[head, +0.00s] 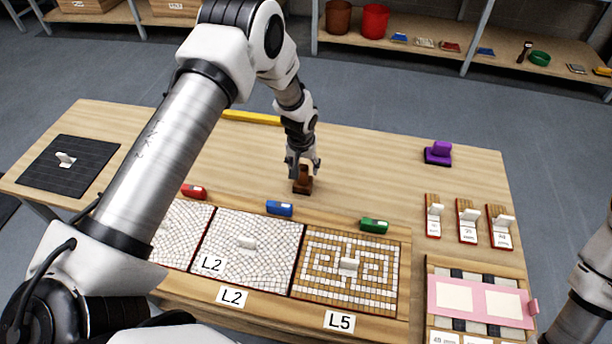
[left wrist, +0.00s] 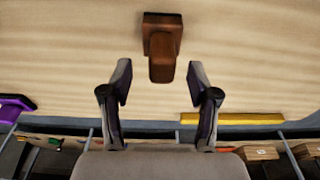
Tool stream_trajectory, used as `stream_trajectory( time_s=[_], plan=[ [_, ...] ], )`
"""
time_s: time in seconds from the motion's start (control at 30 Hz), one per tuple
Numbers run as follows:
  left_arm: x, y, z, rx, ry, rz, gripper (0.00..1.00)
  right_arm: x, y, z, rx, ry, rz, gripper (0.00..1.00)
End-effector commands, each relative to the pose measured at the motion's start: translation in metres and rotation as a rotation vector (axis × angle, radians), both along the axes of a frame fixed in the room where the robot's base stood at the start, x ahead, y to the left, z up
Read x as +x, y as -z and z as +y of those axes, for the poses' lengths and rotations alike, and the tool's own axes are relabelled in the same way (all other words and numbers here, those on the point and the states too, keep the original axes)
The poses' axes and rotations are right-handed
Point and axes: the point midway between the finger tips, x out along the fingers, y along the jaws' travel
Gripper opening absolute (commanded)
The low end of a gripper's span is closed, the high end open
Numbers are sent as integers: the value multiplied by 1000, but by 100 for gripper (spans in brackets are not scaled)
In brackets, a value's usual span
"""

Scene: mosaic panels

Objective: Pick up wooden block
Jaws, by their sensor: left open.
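The wooden block (head: 303,185) is a brown block with a flat base and an upright grip, standing on the table behind the mosaic panels. It also shows in the left wrist view (left wrist: 161,40), just beyond the fingertips. My left gripper (head: 303,163) is directly above the block in the head view, pointing down. Whether a finger touches the block cannot be told. My right gripper is out of view; only part of my right arm shows.
Mosaic panels (head: 347,269) lie along the front, with red, blue (head: 280,208) and green (head: 374,225) pieces behind them. A purple block (head: 438,152) stands at right, near several small handled pieces. A yellow bar (head: 251,117) lies at the back edge. Table around the block is clear.

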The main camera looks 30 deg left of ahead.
Motion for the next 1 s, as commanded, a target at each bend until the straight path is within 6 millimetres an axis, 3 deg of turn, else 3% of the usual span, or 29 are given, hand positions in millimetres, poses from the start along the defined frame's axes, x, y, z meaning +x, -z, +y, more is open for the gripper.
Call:
stream_trajectory(
  time_s=[0.23,0.5,0.53,0.7,1.0],
  plan=[
    [11,41,5,0,1,0,60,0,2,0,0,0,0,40],
    [13,49,6,1,1,-2,60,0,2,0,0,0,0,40],
    [12,49,6,1,1,-2,57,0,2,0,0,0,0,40],
    [12,49,6,0,1,-1,0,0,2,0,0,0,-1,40],
    [12,48,6,1,1,-2,0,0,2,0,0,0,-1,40]
  ],
)
